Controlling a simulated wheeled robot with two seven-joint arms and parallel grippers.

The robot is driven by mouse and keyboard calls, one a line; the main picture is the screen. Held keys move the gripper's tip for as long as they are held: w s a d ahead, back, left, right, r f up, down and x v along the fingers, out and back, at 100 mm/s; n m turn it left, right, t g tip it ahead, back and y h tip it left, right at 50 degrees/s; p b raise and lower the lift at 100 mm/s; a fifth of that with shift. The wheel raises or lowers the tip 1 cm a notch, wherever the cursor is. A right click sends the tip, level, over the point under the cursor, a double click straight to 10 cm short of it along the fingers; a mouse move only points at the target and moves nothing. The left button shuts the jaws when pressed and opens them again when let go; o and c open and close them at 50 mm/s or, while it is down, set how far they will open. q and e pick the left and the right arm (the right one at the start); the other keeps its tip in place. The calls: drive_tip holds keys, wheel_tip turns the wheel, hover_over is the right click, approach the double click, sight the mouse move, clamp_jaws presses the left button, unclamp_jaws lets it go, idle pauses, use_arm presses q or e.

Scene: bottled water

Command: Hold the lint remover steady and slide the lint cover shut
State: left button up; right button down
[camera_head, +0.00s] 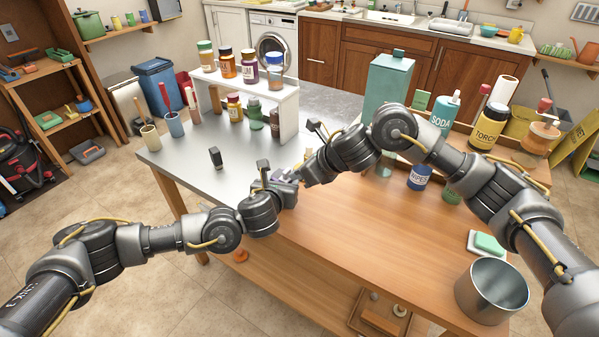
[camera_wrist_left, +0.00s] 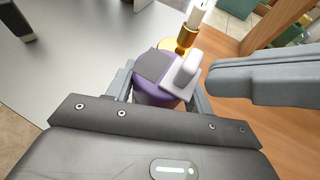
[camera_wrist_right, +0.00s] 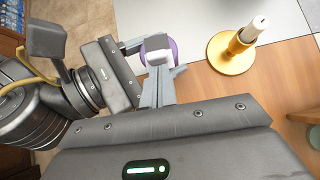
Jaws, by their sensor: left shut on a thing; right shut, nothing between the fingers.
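The lint remover (camera_wrist_left: 158,92) is a purple rounded body with a grey panel on top and a white raised part (camera_wrist_left: 188,70); I cannot tell which of these is the lint cover. My left gripper (camera_wrist_left: 158,98) is shut around the purple body. In the right wrist view the lint remover (camera_wrist_right: 173,47) shows past my right gripper (camera_wrist_right: 165,84), which is shut and empty close beside it. I cannot tell whether they touch. In the head view my left gripper (camera_head: 288,176) and right gripper (camera_head: 303,174) meet above the table and mostly hide the lint remover.
A gold candle holder (camera_wrist_right: 231,56) with a white candle stands close by. A small black object (camera_head: 215,157) stands on the grey part of the table. A white shelf (camera_head: 288,115) with bottles is behind. The wooden tabletop in front (camera_head: 350,235) is clear; a metal pot (camera_head: 492,290) sits front right.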

idle(0.3)
drive_tip(key=shift+w+a, duration=1.25)
drive_tip(key=shift+a, duration=0.25)
use_arm(q)
drive_tip(key=shift+d, duration=0.15)
use_arm(e)
drive_tip(key=shift+d, duration=0.1)
drive_tip(key=shift+s+d, duration=0.1)
drive_tip(key=shift+s+d, duration=0.2)
drive_tip(key=s+d+f+v, duration=0.1)
drive_tip(key=v, duration=1.1)
drive_tip(key=shift+d+f, duration=0.25)
